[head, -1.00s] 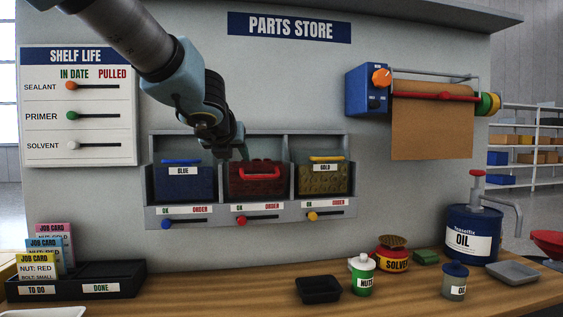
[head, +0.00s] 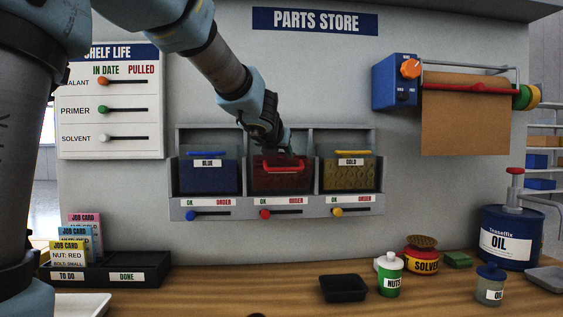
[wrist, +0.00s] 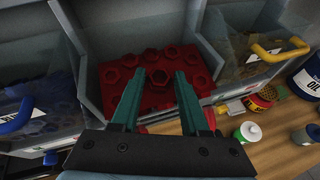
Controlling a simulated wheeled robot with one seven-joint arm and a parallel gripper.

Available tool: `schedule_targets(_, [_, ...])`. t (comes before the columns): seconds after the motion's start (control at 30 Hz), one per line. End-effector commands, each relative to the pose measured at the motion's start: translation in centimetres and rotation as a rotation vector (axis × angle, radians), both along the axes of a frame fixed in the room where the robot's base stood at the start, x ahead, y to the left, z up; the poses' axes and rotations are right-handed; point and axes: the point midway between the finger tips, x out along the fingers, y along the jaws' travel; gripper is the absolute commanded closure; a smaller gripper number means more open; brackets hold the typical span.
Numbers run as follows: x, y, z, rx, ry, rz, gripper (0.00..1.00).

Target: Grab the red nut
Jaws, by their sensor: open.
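Red nuts lie on a red bed in the middle bin, and one red nut (wrist: 152,55) stands near the centre of the wrist view, ahead of my fingers. The red bin (head: 283,177) is between the blue and gold bins on the wall rack. In the head view my gripper (head: 284,150) is at the red bin's top opening, partly hidden by my own wrist. I cannot tell whether the fingers touch any nut.
The blue bin (head: 211,178) and gold bin (head: 350,176) flank the red one, with grey dividers (wrist: 88,90) close by. Sliders (head: 265,213) run below.

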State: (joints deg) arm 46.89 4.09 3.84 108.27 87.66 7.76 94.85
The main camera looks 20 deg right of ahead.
Motion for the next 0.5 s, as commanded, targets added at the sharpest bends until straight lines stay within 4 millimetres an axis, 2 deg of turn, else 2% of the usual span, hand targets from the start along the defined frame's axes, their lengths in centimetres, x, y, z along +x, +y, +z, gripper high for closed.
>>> schedule_targets(0.27, [0.33, -0.20, -0.11, -0.001, 0.001, 0.000, 0.55])
schedule_targets(0.5, [0.31, -0.18, -0.11, -0.001, 0.001, 0.000, 0.81])
